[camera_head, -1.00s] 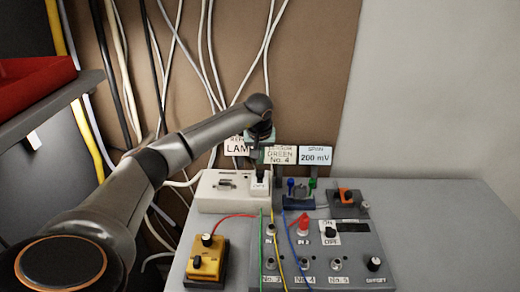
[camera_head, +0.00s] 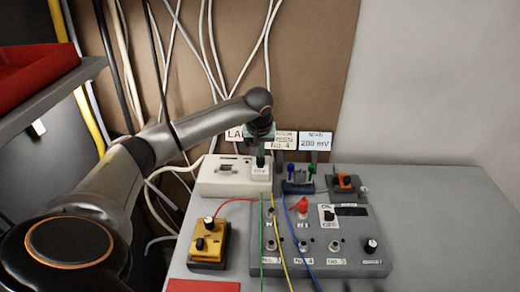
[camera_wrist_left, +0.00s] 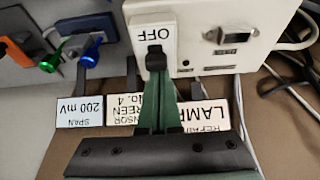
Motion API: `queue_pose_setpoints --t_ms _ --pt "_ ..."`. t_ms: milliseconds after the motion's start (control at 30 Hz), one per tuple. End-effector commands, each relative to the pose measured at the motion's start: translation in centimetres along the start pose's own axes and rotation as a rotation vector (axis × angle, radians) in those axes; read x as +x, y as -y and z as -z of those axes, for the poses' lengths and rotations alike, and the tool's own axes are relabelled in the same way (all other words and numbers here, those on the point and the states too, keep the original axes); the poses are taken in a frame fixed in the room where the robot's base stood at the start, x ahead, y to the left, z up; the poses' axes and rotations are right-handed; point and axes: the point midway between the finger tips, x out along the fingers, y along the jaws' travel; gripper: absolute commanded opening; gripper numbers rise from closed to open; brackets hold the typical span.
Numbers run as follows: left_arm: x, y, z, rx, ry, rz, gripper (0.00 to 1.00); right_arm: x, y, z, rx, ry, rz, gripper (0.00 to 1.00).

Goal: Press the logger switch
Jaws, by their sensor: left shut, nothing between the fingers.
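A white box (camera_head: 208,186) with a connector socket stands at the back left of the grey bench. It also shows in the left wrist view (camera_wrist_left: 262,38). A white switch plate (camera_head: 262,173) marked OFF sits at its right end. In the left wrist view the plate (camera_wrist_left: 152,32) bears a small black switch lever (camera_wrist_left: 156,60). My left gripper (camera_head: 260,160) is shut and empty, pointing down just over the plate. In the left wrist view its green fingertips (camera_wrist_left: 158,80) are at the lever and partly overlap it; I cannot tell whether they touch.
A grey panel (camera_head: 350,253) with sockets, knobs, a red knob and an ON/OFF switch lies in front. A yellow box (camera_head: 210,242) stands left of it. Label cards, including a 200 mV card (camera_head: 315,141), stand behind. Cables hang at the back. The bench's right side is clear.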

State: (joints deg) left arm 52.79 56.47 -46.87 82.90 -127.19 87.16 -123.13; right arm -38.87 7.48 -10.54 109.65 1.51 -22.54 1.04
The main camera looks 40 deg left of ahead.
Motion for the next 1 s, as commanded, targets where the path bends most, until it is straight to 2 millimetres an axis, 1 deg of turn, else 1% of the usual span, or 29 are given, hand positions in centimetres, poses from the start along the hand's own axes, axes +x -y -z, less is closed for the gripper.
queue_pose_setpoints --t_ms 100,400,533,667,900,1000 --pt "-0.2 0.0 -0.5 0.001 0.002 0.000 0.00 -0.2 0.0 0.1 0.000 0.002 0.000 0.50" --pt "-0.1 -0.1 -0.6 0.002 0.005 0.000 0.00 -0.2 0.0 0.0 0.001 0.005 0.000 0.50" --pt "-0.9 -0.1 -0.6 0.002 0.004 -0.001 0.00 -0.2 0.0 0.0 0.001 0.004 0.000 0.50" --pt "-3.1 -0.1 -0.5 0.003 0.001 -0.004 0.00 -0.2 0.0 0.1 0.000 0.002 0.000 0.50" --pt "-8.5 -0.1 -0.4 0.000 -0.003 -0.005 0.00 -0.2 0.0 0.1 0.000 0.001 0.000 0.50" --pt "-10.3 0.0 -0.4 -0.001 -0.003 -0.003 0.00 -0.2 0.0 0.2 0.000 0.001 0.000 0.50"
